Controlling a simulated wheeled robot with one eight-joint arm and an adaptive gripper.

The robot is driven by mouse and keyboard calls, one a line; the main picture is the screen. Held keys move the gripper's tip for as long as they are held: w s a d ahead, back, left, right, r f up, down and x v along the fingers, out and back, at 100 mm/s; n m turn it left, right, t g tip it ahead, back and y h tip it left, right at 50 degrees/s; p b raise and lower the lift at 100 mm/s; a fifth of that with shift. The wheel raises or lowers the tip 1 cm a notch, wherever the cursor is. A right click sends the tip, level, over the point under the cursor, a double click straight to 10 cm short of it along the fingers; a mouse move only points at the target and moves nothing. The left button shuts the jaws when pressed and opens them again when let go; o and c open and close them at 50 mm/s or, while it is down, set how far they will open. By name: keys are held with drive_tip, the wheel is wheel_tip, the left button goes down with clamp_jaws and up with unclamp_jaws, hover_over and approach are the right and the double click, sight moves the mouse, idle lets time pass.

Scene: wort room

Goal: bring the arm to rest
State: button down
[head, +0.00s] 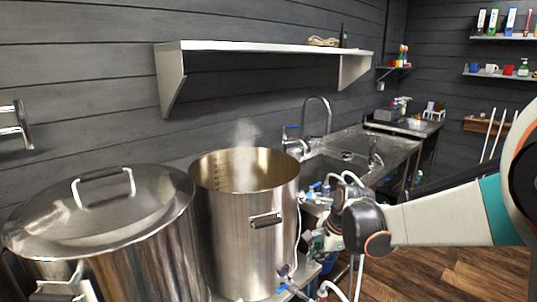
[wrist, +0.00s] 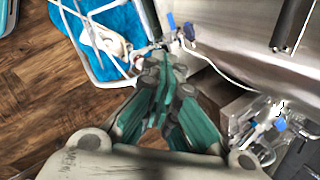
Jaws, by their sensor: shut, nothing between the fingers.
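My arm (head: 450,215) reaches in from the right edge of the head view, with its wrist (head: 365,225) low beside the open steel kettle (head: 245,225). My gripper (wrist: 164,68) points away from the camera in the wrist view. Its teal fingers come together at the tips, shut and empty. The kettle's steel wall (wrist: 235,30) fills the upper right there. In the head view the fingers are hard to tell from the fittings around them.
Steam rises from the open kettle. A lidded kettle (head: 100,220) stands to its left. A sink (head: 325,168) and counter lie behind my wrist. In the wrist view, a blue-lined basket (wrist: 105,70) and a hose (wrist: 218,70) are close to the fingertips. Wooden floor (wrist: 45,110) shows at left.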

drive_tip(key=s+d+r+n+t, duration=0.1)
drive_tip(key=s+d+r+n, duration=0.1)
drive_tip(key=s+n, duration=0.3)
drive_tip(key=s+d+r+n+t+h, duration=0.1)
drive_tip(key=s+n, duration=0.4)
drive_tip(key=s, duration=0.8)
drive_tip(key=s+d+r+n+t+h, duration=0.1)
drive_tip(key=s+d+r+n, duration=0.2)
drive_tip(key=s, duration=0.6)
drive_tip(key=shift+s+r+n, duration=0.3)
drive_tip(key=shift+r+n, duration=1)
